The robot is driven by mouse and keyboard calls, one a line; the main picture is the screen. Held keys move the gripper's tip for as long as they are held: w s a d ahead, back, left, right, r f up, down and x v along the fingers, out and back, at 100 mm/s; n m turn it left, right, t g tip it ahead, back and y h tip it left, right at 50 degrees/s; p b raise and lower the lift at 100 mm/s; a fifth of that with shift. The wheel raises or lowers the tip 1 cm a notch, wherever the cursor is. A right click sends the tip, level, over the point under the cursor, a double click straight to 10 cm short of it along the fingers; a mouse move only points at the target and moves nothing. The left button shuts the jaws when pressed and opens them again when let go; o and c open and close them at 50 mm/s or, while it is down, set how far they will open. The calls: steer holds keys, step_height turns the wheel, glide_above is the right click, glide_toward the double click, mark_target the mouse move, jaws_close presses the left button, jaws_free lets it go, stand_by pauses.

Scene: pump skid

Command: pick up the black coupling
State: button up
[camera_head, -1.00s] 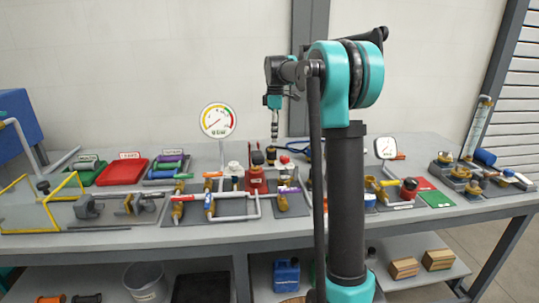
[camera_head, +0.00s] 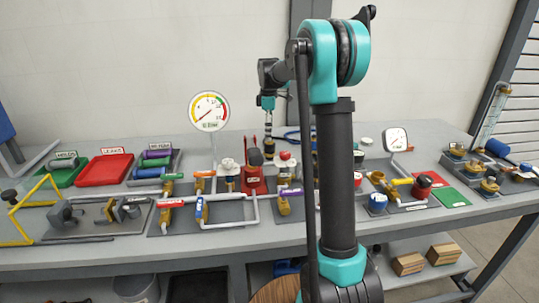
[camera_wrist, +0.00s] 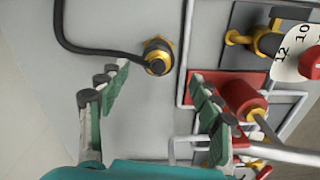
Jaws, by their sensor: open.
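A black, round-topped fitting with a brass hex collar (camera_wrist: 157,57), which looks like the black coupling, stands on the grey surface in the wrist view. A black hose joins it from the left. My gripper (camera_wrist: 160,97) is open, with its green-padded fingers spread left and right and nothing between them. The fitting lies just beyond the fingertips, roughly in line with the gap, apart from both. In the head view my gripper (camera_head: 268,145) hangs over the back middle of the bench. I cannot pick out the fitting clearly there.
A red cylindrical body (camera_wrist: 240,97) lies close by my right finger in the wrist view, with pipes around it. A large dial gauge (camera_head: 208,111) stands left of my gripper. A red tray (camera_head: 104,168) sits at the left. My arm hides part of the bench.

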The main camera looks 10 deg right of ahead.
mark_target(270, 150)
step_height(270, 150, down, 4)
steer(key=shift+w+d+f, duration=0.1)
steer(key=shift+d+f, duration=0.05)
steer(key=shift+f, duration=1.2)
steer(key=shift+w+d+f, duration=0.1)
steer(key=shift+f, duration=1.2)
steer(key=shift+c, duration=0.4)
steer(key=c, duration=1.3)
steer(key=shift+r, duration=0.15)
step_height(270, 150, up, 20)
